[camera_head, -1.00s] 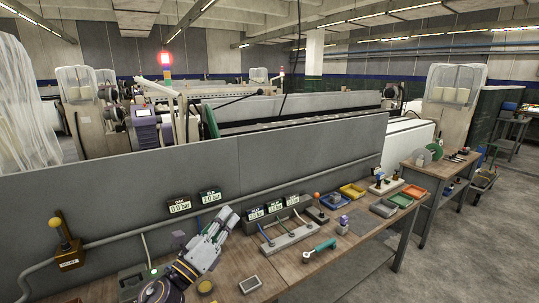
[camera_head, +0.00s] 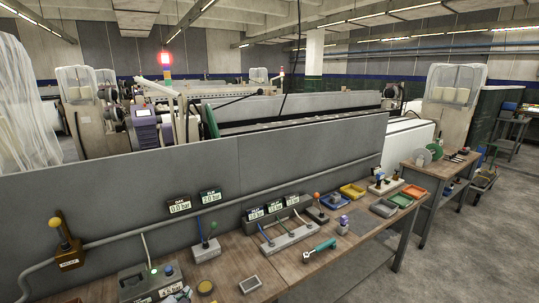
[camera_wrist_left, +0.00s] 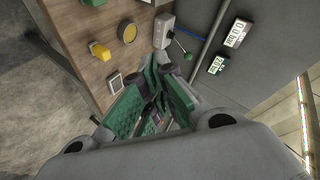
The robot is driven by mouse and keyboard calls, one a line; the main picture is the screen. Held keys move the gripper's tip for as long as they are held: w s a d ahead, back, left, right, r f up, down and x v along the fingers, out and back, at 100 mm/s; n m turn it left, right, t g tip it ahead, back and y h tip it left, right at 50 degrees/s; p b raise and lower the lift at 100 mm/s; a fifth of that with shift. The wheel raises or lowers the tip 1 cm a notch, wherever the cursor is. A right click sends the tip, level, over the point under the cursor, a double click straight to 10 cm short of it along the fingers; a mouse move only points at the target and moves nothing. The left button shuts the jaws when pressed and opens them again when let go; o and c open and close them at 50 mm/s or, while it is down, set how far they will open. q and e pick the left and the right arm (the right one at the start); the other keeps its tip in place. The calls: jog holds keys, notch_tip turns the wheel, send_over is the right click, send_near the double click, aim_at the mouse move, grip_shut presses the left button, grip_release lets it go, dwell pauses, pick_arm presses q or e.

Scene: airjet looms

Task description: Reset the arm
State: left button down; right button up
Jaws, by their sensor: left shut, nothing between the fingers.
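The rest of the left arm is out of the head view. My right gripper is in neither view.
The wooden workbench (camera_head: 222,272) runs along a grey panel (camera_head: 120,200). Coloured bins (camera_head: 352,190) sit farther right.

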pick_arm(q)
jog(key=s+d+f+n+g+h, duration=0.1)
jog(key=s+f+n+g, duration=0.35)
jog(key=s, duration=0.45)
jog(key=s+d+f+n+g+h, duration=0.1)
jog(key=s+f+n+g, duration=0.25)
jog(key=s+f, duration=0.4)
jog(key=s+f+m+g, duration=0.1)
jog(key=s+f, duration=0.1)
jog(key=f, duration=1.4)
jog(key=s+f+g, duration=0.1)
jog(key=s+f, duration=0.1)
jog(key=f, duration=1.5)
jog(key=s+a+f, duration=0.2)
jog(key=s+f, duration=0.7)
jog(key=s, duration=0.2)
jog(key=s+a+f, duration=0.2)
jog(key=s+f, duration=0.7)
jog(key=s, duration=0.1)
jog(key=shift+s+f+g, duration=0.3)
jog(key=shift+s+g, duration=0.1)
jog(key=shift+s, duration=0.1)
